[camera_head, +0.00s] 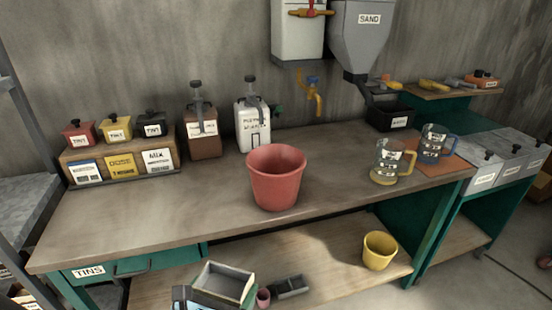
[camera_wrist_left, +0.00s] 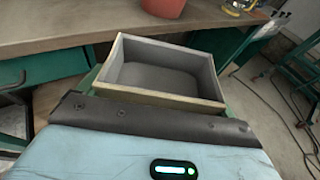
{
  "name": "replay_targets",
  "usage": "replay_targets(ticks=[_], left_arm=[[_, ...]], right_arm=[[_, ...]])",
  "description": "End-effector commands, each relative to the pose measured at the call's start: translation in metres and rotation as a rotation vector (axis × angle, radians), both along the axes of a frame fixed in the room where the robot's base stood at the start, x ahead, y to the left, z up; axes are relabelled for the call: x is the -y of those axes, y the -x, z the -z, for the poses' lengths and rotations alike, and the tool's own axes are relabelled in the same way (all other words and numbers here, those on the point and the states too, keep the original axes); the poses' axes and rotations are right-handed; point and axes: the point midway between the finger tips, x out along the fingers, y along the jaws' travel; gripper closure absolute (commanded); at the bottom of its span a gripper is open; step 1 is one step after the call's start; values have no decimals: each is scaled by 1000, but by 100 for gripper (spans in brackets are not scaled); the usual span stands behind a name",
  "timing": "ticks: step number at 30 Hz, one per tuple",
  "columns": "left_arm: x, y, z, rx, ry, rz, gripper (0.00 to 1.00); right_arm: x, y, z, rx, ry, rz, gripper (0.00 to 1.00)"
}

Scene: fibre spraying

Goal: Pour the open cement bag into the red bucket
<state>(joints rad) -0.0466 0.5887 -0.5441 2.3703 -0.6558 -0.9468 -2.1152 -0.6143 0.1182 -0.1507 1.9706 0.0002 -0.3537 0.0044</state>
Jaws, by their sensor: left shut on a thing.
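The red bucket (camera_head: 276,180) stands upright on the workbench near its front edge, and its lower part shows at the top of the left wrist view (camera_wrist_left: 164,6). The open cement bag (camera_head: 228,285) looks like a box-shaped open container with grey powder inside. It is at the bottom of the head view, in front of the bench and below its top, apart from the bucket. It also shows close up in the left wrist view (camera_wrist_left: 165,97), roughly level. My left gripper (camera_head: 200,297) is shut on the bag's near side; its fingertips are mostly hidden. My right gripper is not in view.
Two clear jugs, one yellow-handled (camera_head: 390,163) and one blue (camera_head: 433,145), stand right of the bucket. A white bottle (camera_head: 252,127) is behind it. A yellow bucket (camera_head: 379,250) is on the lower shelf (camera_head: 330,270).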

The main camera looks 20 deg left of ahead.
Motion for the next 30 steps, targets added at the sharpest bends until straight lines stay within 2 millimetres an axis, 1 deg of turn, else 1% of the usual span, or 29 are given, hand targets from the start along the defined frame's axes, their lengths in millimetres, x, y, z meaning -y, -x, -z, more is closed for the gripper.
replay_targets(ticks=[2,5,11,17,23,30], left_arm=[[5,-9,0,9,0,8,53],[14,-23,4,10,0,23,53],[36,-59,12,12,-1,60,53],[60,-97,13,13,-2,100,53],[82,-136,8,13,0,137,53],[105,-182,-8,14,-2,172,53]], right_arm=[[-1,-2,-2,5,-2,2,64],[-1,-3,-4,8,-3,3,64],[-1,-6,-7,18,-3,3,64],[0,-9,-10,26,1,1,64],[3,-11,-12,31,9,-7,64],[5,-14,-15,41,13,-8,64]])
